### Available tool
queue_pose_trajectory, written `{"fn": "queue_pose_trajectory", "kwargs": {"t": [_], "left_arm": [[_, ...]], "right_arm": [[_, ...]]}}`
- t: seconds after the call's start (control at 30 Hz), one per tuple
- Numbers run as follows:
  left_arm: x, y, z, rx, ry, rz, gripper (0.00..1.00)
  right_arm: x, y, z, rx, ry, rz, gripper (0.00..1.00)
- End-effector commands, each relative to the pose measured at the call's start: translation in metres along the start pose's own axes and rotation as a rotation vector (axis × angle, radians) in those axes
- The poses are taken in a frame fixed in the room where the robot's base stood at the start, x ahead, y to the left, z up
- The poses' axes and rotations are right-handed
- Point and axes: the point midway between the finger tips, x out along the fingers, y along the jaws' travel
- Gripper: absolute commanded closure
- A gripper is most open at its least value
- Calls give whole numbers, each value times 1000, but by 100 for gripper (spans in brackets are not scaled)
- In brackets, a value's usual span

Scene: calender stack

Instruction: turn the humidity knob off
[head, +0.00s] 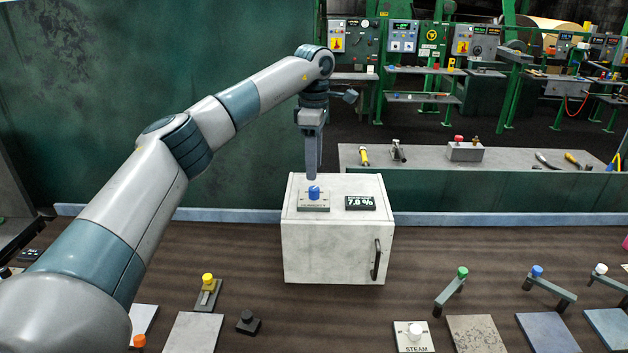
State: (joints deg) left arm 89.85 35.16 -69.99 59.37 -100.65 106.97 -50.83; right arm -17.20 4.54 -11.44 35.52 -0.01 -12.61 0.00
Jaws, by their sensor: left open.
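The humidity knob (314,193) is blue and stands on a small labelled plate (313,207) on top of a white cabinet (330,250). A dark display (360,203) beside it reads about 7.8 %. My left gripper (312,174) points straight down just above the knob. It is open, though its fingers line up in this view and the gap between them does not show. I cannot tell whether the fingertips touch the knob. My right gripper is not in view.
A yellow-topped lever (208,283), a black knob (248,322) and a white steam knob (415,330) are in front on the brown surface. Levers with green (462,272) and blue (537,271) tops stand at right. A grey bench (500,160) with tools is behind.

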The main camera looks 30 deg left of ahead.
Motion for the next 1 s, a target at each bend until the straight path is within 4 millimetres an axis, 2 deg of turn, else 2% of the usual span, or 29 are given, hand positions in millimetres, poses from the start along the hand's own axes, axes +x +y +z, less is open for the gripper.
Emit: {"fn": "queue_pose_trajectory", "kwargs": {"t": [0.2, 0.4, 0.6, 0.83, 0.87, 1.0], "left_arm": [[36, -1, -1, -1, 1, -3, 58], [57, 0, 0, -2, 0, 0, 58], [66, 0, 0, -1, -1, 0, 58], [66, 0, 0, -1, -1, 1, 58], [66, 0, 0, -1, -1, 1, 63], [66, 0, 0, -1, -1, 1, 97]], "right_arm": [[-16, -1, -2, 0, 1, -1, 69], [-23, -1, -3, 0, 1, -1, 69], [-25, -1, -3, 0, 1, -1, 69], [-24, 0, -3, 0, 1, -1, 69], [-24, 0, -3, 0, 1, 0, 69], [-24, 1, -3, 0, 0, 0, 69]]}}
